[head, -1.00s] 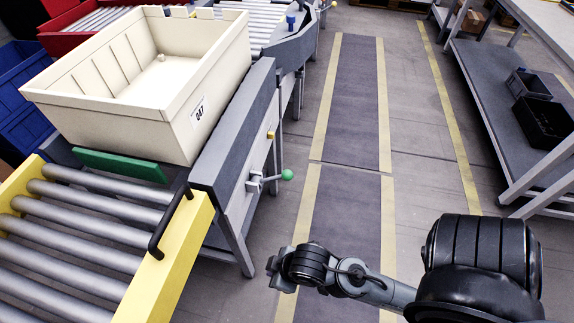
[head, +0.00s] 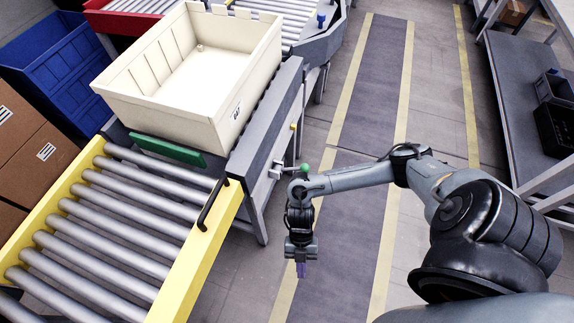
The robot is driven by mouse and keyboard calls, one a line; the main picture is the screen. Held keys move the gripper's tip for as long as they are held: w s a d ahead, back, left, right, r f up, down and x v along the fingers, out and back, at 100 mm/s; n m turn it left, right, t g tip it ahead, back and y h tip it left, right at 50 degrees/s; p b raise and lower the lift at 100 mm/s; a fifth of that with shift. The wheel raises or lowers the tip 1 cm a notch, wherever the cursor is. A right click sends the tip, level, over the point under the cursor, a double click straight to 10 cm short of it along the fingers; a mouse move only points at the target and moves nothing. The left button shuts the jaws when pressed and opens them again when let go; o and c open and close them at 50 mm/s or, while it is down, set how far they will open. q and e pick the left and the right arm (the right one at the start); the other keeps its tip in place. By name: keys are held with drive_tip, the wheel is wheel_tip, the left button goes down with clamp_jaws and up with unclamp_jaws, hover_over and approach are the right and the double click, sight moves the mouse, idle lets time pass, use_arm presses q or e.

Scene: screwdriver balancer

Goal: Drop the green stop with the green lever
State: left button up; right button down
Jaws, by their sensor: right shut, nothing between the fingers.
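The green stop (head: 166,149) is a green bar standing across the rollers, in front of the cream tote (head: 200,72). The green lever (head: 304,168) has a green ball on a thin rod at the side of the grey conveyor frame; my right wrist partly hides the area just below it. My right gripper (head: 300,268) points down, shut and empty, below and in front of the lever and apart from it. My left gripper is not in view.
A yellow-framed roller section (head: 190,270) with a black handle (head: 212,204) lies in front of the stop. Blue bins (head: 50,60) and brown boxes (head: 35,150) stand at left. A grey bench (head: 515,110) stands at right. The aisle floor between is clear.

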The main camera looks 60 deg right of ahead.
sight(303, 168)
drive_tip(key=w+d+r+m+h+p, duration=0.1)
drive_tip(key=w+d+r+h+p, duration=0.1)
drive_tip(key=w+d+r+p, duration=0.45)
drive_tip(key=w+d+r+h+p, duration=0.1)
drive_tip(key=w+d+r+h, duration=0.15)
drive_tip(key=d+r, duration=0.85)
use_arm(q)
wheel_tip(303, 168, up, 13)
drive_tip(key=p, duration=0.3)
drive_tip(key=shift+p, duration=0.4)
use_arm(e)
drive_tip(key=w+d+r+m+t, duration=0.1)
drive_tip(key=w+d+r+t, duration=0.2)
drive_tip(key=w+d+r, duration=0.5)
drive_tip(key=shift+w+d+r, duration=0.3)
drive_tip(key=shift+d+r, duration=0.6)
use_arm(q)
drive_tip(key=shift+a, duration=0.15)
